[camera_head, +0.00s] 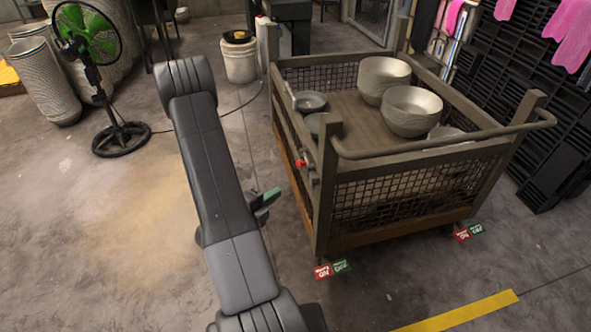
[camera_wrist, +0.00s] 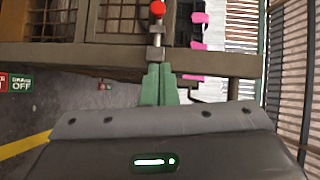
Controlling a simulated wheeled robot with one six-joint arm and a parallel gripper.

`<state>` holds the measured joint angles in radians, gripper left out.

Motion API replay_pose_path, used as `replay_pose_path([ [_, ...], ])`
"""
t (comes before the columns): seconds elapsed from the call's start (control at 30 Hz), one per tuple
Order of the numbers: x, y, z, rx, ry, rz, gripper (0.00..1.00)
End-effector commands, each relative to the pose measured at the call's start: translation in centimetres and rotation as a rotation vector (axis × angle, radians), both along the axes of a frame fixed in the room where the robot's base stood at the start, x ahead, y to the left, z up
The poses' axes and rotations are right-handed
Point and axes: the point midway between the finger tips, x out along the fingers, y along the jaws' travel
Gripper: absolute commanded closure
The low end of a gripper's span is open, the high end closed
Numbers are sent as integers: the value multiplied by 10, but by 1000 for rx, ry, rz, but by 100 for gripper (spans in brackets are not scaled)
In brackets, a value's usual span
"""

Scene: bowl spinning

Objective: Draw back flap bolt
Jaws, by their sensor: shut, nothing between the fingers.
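The flap bolt is a metal rod with a red knob (camera_head: 301,162) on the near left corner post of the mesh cart (camera_head: 322,200). In the wrist view the bolt (camera_wrist: 156,40) stands upright in the picture with its red knob (camera_wrist: 157,8) at the top edge. My gripper (camera_head: 274,194) has green fingers and is left of the bolt, a little lower in the picture. In the wrist view my gripper (camera_wrist: 159,68) is shut and empty, its tips just below the bolt's lower end. Whether they touch it, I cannot tell.
Stacked bowls (camera_head: 412,108) and a small dish (camera_head: 310,101) stand in the cart. Red and green brake tags (camera_head: 331,269) are by its wheels. A green fan (camera_head: 95,45) stands at the far left. The floor left of my arm is clear.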

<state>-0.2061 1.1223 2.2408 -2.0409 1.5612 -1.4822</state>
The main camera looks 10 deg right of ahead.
Motion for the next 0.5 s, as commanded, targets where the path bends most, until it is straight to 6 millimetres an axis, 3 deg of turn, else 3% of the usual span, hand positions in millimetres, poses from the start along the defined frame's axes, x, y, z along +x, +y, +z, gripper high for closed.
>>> replay_pose_path([
  [0.27, 1, -1, 0, 0, -1, -1, 100],
  [0.5, 12, -17, -3, 0, -1, -5, 100],
])
